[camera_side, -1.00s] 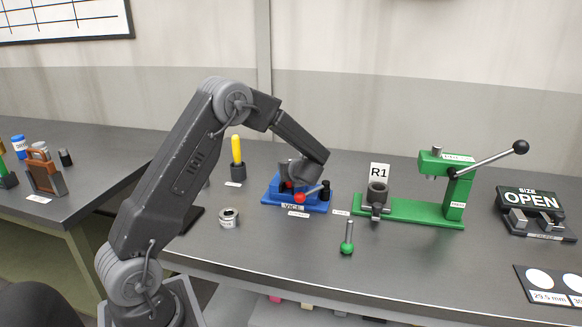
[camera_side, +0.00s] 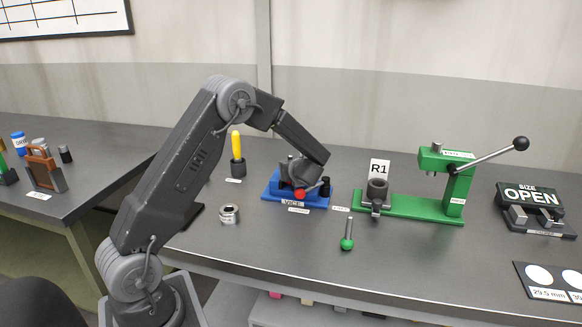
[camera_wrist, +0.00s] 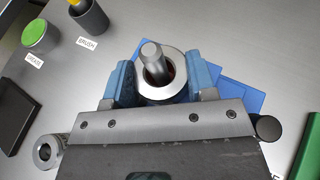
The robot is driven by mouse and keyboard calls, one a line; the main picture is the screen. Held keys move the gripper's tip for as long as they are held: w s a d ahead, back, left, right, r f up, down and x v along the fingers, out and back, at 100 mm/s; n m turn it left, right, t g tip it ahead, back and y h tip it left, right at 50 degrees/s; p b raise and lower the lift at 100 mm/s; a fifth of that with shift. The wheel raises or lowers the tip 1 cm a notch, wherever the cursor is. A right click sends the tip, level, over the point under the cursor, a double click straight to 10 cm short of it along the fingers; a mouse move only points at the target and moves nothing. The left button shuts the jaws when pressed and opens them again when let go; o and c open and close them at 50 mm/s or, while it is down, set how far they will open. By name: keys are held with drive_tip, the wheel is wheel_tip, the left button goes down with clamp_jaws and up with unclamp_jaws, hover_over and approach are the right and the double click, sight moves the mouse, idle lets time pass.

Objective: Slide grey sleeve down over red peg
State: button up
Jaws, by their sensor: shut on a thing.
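My gripper (camera_side: 304,180) is low over the blue vice (camera_side: 270,193) in the side view. In the wrist view my gripper (camera_wrist: 160,88) is shut on the grey sleeve (camera_wrist: 172,97), a round metal ring seen from above. A grey pin (camera_wrist: 152,55) stands up through the sleeve's bore, tilted in this view. A dark reddish patch shows inside the bore around the pin; the rest of the red peg is hidden. How far down the sleeve sits cannot be told. A red ball (camera_side: 299,194) shows at the front of the vice.
A loose metal ring (camera_side: 229,214) lies left of the vice, and a yellow-handled brush (camera_side: 236,147) stands in a cup behind it. A green press (camera_side: 410,205) stands to the right. A green-knobbed pin (camera_side: 347,243) is at the front. The bench between them is clear.

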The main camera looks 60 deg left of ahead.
drive_tip(key=o, duration=1.2)
drive_tip(key=v, duration=1.3)
drive_tip(key=s+d+r+n+t+h, duration=0.1)
drive_tip(key=s+d+r+n+h, duration=0.2)
drive_tip(key=s+d+n, duration=0.4)
drive_tip(key=s+d+r+n+h, duration=0.3)
drive_tip(key=s+d+n+h, duration=0.2)
drive_tip(key=s, duration=0.3)
drive_tip(key=s+d+r+n+t+h, duration=0.1)
drive_tip(key=s+d+r+n+h, duration=0.2)
drive_tip(key=s+d+n+h, duration=0.2)
drive_tip(key=shift+s+d+r+n+t, duration=0.2)
drive_tip(key=shift+s+d+n+t, duration=0.1)
drive_tip(key=shift+s+d+n, duration=1.5)
drive_tip(key=shift+w, duration=0.1)
